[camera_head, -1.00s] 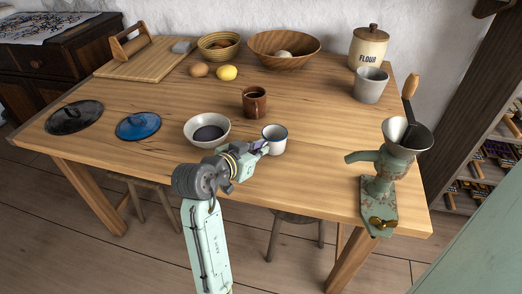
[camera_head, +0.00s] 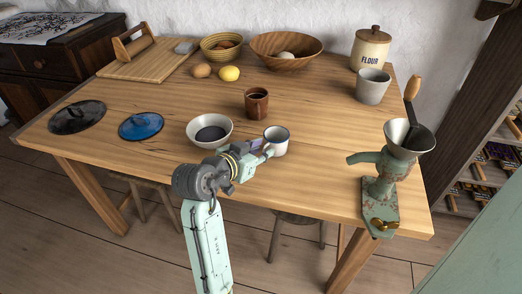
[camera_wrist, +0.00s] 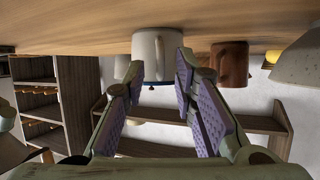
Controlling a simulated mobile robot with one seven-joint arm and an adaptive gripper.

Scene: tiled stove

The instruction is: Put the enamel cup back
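The enamel cup (camera_head: 276,141), white with a dark blue rim, stands upright on the wooden table (camera_head: 318,190) near its front edge. My gripper (camera_head: 264,150) is low at the cup's near left side. In the wrist view, which shows the table on top, the cup (camera_wrist: 157,57) lies straight ahead between the fingertips. My gripper (camera_wrist: 159,68) is open, its purple-padded fingers spread to about the cup's width. I cannot tell whether a pad touches the cup.
A white bowl (camera_head: 209,130) stands close left of the cup, and a brown mug (camera_head: 256,103) behind it. A green grinder (camera_head: 388,170) is clamped at the right edge. A blue lid (camera_head: 141,125) lies left. The table's middle right is clear.

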